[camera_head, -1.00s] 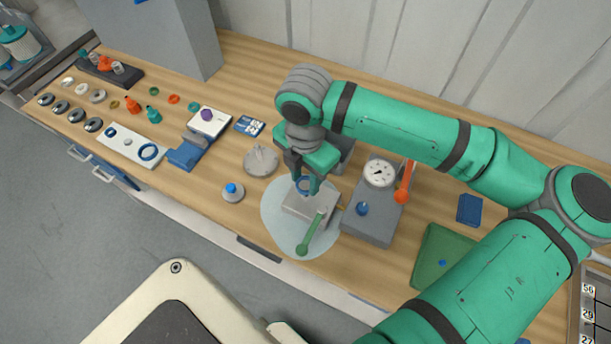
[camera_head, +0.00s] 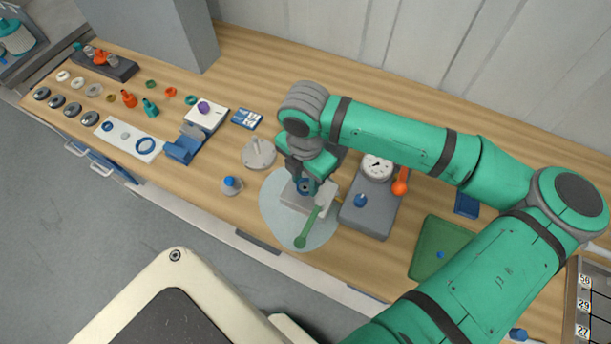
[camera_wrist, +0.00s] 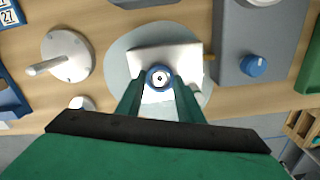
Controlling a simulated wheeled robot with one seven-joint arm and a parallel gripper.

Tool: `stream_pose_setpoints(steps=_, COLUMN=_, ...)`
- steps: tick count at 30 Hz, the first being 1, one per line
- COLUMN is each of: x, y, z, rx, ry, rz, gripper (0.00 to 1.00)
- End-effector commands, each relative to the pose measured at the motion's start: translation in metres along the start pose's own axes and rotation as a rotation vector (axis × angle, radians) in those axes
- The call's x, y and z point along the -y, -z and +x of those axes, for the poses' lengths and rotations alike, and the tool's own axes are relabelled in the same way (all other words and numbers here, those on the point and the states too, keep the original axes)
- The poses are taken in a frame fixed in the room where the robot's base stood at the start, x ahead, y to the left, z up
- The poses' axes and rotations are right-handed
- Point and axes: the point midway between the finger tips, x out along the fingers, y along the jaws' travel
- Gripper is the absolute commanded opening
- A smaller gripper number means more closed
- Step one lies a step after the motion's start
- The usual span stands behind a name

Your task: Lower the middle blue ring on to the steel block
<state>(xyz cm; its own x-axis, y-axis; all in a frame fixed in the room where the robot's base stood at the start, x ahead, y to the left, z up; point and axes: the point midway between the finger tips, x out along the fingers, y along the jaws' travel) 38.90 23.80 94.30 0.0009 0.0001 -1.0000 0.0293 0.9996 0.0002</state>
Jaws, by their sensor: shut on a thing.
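The blue ring (camera_wrist: 160,78) is between my gripper's two green fingertips in the wrist view. It shows small and dark blue in the head view (camera_head: 304,186). My gripper (camera_wrist: 159,86) is shut on it. The ring lies over the steel block (camera_wrist: 140,58), around a pale round part with a dark centre. I cannot tell whether the ring touches the block's top. The block also shows in the head view (camera_head: 291,199), partly covered by my gripper, and stands on a pale round mat (camera_head: 275,218).
A green-handled lever (camera_head: 307,232) lies across the block's front right. To the right is a grey box with a gauge (camera_head: 376,166) and a blue knob (camera_head: 361,200). To the left are a grey disc with a post (camera_head: 258,154) and a blue-knobbed piece (camera_head: 231,185).

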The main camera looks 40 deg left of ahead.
Motion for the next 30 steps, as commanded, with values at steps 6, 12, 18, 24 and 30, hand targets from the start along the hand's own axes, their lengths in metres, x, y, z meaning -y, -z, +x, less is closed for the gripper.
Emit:
stream_pose_setpoints(steps=6, x=0.000, y=0.000, z=0.003, rx=0.000, ry=0.000, rz=0.000, gripper=0.13)
stream_pose_setpoints(steps=12, x=0.000, y=0.000, z=0.003, rx=0.000, ry=0.000, rz=0.000, gripper=0.13)
stream_pose_setpoints(steps=18, x=0.000, y=0.000, z=0.003, rx=0.000, ry=0.000, rz=0.000, gripper=0.55)
stream_pose_setpoints(steps=24, x=-0.002, y=0.001, z=0.003, rx=0.000, ry=0.000, rz=-0.003, gripper=0.55)
stream_pose_setpoints(steps=30, x=-0.002, y=0.000, z=-0.012, rx=0.001, ry=-0.001, rz=-0.002, gripper=0.55)
